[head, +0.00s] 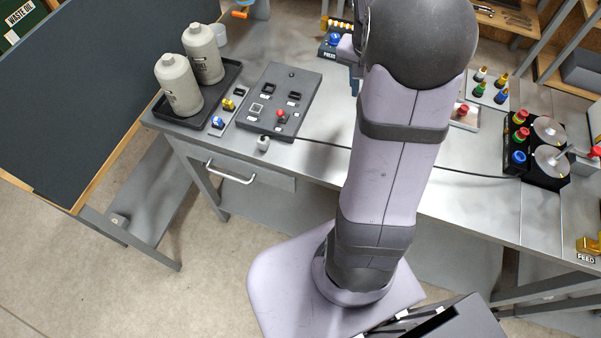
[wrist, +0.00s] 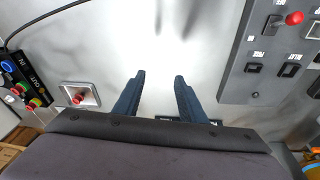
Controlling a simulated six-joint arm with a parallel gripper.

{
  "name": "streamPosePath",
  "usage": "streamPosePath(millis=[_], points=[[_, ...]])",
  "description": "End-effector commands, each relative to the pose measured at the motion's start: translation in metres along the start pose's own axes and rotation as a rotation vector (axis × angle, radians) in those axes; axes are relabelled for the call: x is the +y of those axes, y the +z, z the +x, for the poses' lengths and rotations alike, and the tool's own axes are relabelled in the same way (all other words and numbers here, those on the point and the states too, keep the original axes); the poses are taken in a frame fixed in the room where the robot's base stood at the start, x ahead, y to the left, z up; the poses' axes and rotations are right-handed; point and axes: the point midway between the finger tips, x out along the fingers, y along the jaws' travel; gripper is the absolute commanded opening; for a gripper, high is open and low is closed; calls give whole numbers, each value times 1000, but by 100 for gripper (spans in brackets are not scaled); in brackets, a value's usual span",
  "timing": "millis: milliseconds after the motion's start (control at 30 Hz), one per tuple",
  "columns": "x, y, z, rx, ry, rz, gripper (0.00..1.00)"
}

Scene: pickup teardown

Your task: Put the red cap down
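A small red cap (head: 462,110) lies on a small light square tray (head: 467,122) on the bench, right of my arm. In the wrist view the red cap (wrist: 78,98) sits inside the tray (wrist: 92,88), left of my gripper (wrist: 159,77). The gripper's two dark blue fingers are apart with nothing between them, over bare bench. They do not touch the cap or tray. In the head view my arm hides most of the gripper; only a blue finger (head: 355,82) shows.
A black block (head: 536,170) with coloured caps and silver discs stands at the right. A dark panel (head: 279,100) with a red knob (head: 281,114) lies left of my arm. Two grey bottles stand in a black tray (head: 227,88). A dark cable crosses the bench.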

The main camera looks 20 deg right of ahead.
Motion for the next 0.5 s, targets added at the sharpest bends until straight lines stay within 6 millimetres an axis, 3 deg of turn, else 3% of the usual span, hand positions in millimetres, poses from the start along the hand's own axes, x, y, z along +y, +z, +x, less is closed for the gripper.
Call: streamPosePath(millis=[33, 100, 233, 300, 400, 500], points=[[-22, 38, -4, -21, -24, -128, 37], [-43, 86, -7, -48, -56, -296, 37], [-58, 168, -8, -93, -101, -568, 37], [-57, 202, -8, -110, -120, -685, 37], [-53, 238, -6, -129, -138, -811, 37], [-48, 259, -4, -141, -149, -885, 37]])
